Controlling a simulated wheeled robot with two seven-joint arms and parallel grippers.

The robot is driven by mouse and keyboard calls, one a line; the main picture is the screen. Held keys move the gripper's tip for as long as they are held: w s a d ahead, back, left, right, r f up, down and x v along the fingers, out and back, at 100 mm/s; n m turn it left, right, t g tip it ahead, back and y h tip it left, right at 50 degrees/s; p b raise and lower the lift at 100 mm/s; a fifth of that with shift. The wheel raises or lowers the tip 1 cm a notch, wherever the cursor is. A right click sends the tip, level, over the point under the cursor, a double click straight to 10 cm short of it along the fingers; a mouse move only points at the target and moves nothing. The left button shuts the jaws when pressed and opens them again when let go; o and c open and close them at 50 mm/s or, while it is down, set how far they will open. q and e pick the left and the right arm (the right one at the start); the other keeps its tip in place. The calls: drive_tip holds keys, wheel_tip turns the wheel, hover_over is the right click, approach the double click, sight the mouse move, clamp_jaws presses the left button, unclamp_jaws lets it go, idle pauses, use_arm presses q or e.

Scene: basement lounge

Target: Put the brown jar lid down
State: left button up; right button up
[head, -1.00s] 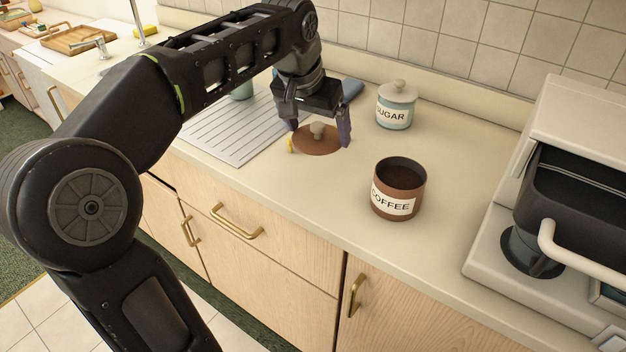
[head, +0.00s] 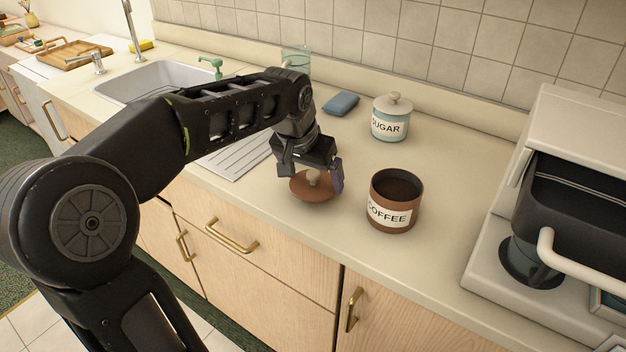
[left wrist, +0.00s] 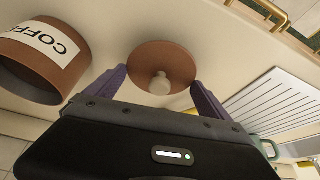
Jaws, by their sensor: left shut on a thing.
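The brown jar lid (head: 311,194) is a round disc with a pale knob. My left gripper (head: 311,178) is shut on it, one finger on each side. The lid is near the counter's front edge, left of the open brown COFFEE jar (head: 395,200) and apart from it. I cannot tell exactly how far it is above the counter (head: 300,243). In the left wrist view the lid (left wrist: 150,58) and its knob show between the purple fingers, with the COFFEE jar (left wrist: 38,62) at the left. My right gripper is not in view.
A blue SUGAR jar (head: 390,122) with its lid on stands behind the COFFEE jar. A blue sponge (head: 341,104), a drainboard (head: 232,158) and a sink (head: 150,82) lie further left. A coffee machine (head: 570,190) stands at the right. Counter between the jars and machine is clear.

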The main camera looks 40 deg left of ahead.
use_arm(q)
drive_tip(key=shift+f, duration=0.75)
drive_tip(key=shift+f, duration=0.25)
drive_tip(key=o, duration=1)
drive_tip(key=shift+o, duration=0.2)
drive_tip(key=shift+r, duration=0.1)
drive_tip(key=shift+r, duration=0.25)
drive_tip(key=v, duration=1.2)
drive_tip(key=shift+p, duration=0.35)
drive_tip(key=shift+f, duration=0.1)
